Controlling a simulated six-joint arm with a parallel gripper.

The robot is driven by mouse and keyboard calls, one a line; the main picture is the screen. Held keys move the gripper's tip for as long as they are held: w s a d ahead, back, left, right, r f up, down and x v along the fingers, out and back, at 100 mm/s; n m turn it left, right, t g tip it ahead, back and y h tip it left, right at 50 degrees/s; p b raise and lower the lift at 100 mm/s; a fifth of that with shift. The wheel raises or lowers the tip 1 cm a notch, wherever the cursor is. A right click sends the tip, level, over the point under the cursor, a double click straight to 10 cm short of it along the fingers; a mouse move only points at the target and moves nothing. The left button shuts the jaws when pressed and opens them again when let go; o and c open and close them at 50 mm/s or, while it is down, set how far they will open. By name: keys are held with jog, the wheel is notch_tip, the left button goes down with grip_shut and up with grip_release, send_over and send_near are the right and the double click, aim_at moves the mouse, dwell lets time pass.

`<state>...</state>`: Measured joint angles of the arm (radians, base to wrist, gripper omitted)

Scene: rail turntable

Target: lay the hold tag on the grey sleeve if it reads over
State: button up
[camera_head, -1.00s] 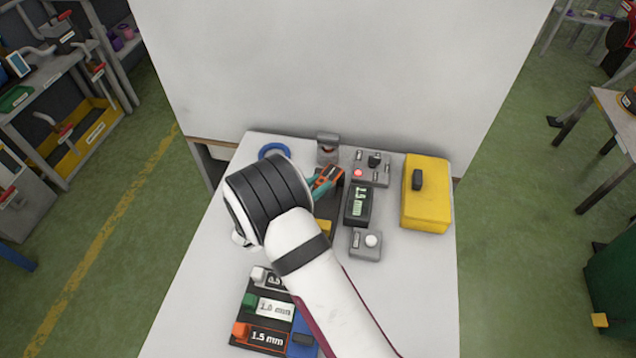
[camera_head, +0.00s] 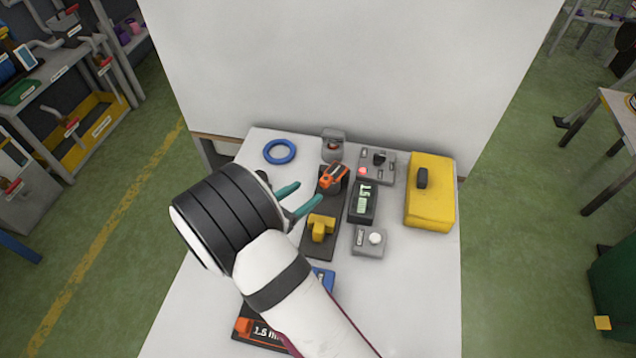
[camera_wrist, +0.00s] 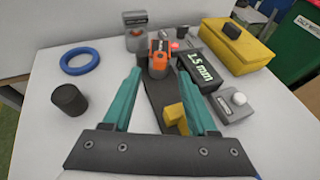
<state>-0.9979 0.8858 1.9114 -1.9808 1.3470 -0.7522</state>
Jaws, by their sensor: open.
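My gripper (camera_head: 304,196) has teal fingers spread apart with nothing between the tips. In the wrist view my gripper (camera_wrist: 161,74) points at an orange tool (camera_wrist: 160,60) on a long dark base, which bears a yellow block (camera_wrist: 174,114) nearer me. A dark grey upright cylinder (camera_wrist: 69,99), perhaps the grey sleeve, stands left of the fingers; in the head view it is mostly behind my gripper. A dark display box (camera_wrist: 201,70) reads 1.5 mm. I cannot make out which piece is the hold tag.
A blue ring (camera_head: 279,151) lies at the back left. A grey block (camera_head: 333,146), a control box (camera_head: 376,165), a white-button box (camera_head: 369,241) and a yellow case (camera_head: 430,192) stand right. A labelled board (camera_head: 258,334) lies front left, mostly under my arm. A wall rises behind.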

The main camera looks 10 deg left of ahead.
jog(key=s+d+r+m+g+h, duration=0.1)
jog(key=s+d+r+m+g, duration=0.3)
jog(key=d+m, duration=0.3)
jog(key=s+d+r+m+g+h, duration=0.1)
jog(key=s+d+r+m+g, duration=0.25)
jog(key=d+m, duration=0.35)
jog(key=s+d+r+m+g+h, duration=0.1)
jog(key=s+d+r+m+g, duration=0.3)
jog(key=d, duration=0.5)
jog(key=s+a+r+m+g+y, duration=0.1)
jog(key=s+a+m+y, duration=0.2)
jog(key=s+m+y, duration=0.6)
jog(key=s+m, duration=0.6)
jog(key=m, duration=0.4)
jog(key=shift+r+y, duration=0.3)
jog(key=shift+y, duration=0.1)
jog(key=shift+s, duration=0.1)
